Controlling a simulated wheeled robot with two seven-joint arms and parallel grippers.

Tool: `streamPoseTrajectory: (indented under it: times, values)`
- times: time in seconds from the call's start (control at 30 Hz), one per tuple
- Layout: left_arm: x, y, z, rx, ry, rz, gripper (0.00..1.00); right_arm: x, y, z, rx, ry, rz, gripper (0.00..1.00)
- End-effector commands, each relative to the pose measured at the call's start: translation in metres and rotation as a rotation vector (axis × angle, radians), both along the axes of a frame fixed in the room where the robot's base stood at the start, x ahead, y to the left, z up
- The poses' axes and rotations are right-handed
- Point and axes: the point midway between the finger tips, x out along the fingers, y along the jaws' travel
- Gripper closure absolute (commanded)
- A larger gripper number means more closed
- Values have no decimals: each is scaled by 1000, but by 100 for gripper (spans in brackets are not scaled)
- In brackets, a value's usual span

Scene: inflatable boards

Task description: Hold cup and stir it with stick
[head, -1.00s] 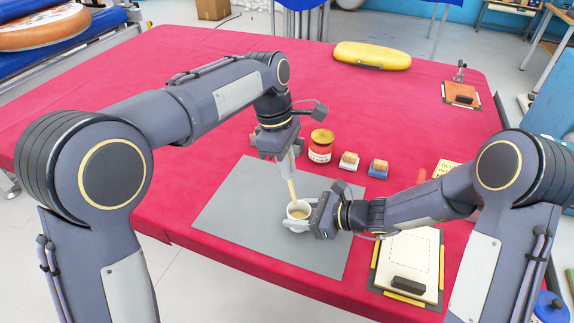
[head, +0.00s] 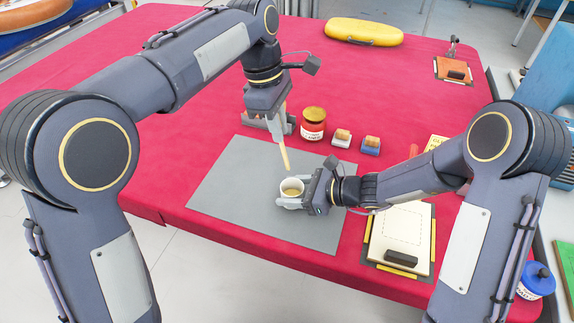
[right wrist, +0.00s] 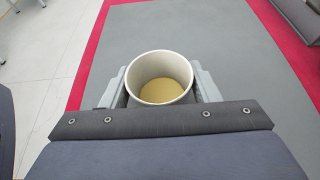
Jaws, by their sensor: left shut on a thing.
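A white cup (head: 291,187) with yellowish-brown contents stands on the grey mat (head: 222,187). In the right wrist view the cup (right wrist: 160,66) sits upright between the two fingers of my right gripper (right wrist: 162,88), which is shut on its sides. The right gripper (head: 301,190) reaches it from the right in the head view. My left gripper (head: 280,138) is shut on a thin wooden stick (head: 285,158) pointing down. The stick's lower end is above the cup's far rim, outside the cup. No stick shows inside the cup.
A clipboard-like board (head: 403,236) lies to the right, below my right arm. A yellow case (head: 363,29) lies at the back. The mat's left part is clear.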

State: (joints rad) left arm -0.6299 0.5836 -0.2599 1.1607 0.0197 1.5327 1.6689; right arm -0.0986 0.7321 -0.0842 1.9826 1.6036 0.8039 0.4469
Motion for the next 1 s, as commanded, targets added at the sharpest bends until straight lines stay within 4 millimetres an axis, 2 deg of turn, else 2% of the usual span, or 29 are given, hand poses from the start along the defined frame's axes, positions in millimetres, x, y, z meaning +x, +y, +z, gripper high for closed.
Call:
streamPoseTrajectory:
  times: [0.03, 0.13, 0.47, 0.57, 1.0]
  values:
    - [0, 0, 0, 0, 0, 0, 100, 0, 0, 0, 0, 0, 0, 38]
    - [0, 0, 0, 0, 0, 0, 100, 0, 0, 0, 0, 0, 0, 25]
    - [0, 0, 0, 0, 0, 0, 100, -1, -4, 1, 0, -1, -2, 25]
    - [0, 0, 0, 0, 0, 0, 100, -3, -14, 6, 0, -3, -3, 25]
    - [0, 0, 0, 0, 0, 0, 100, -28, -90, 39, -1, -3, -4, 25]
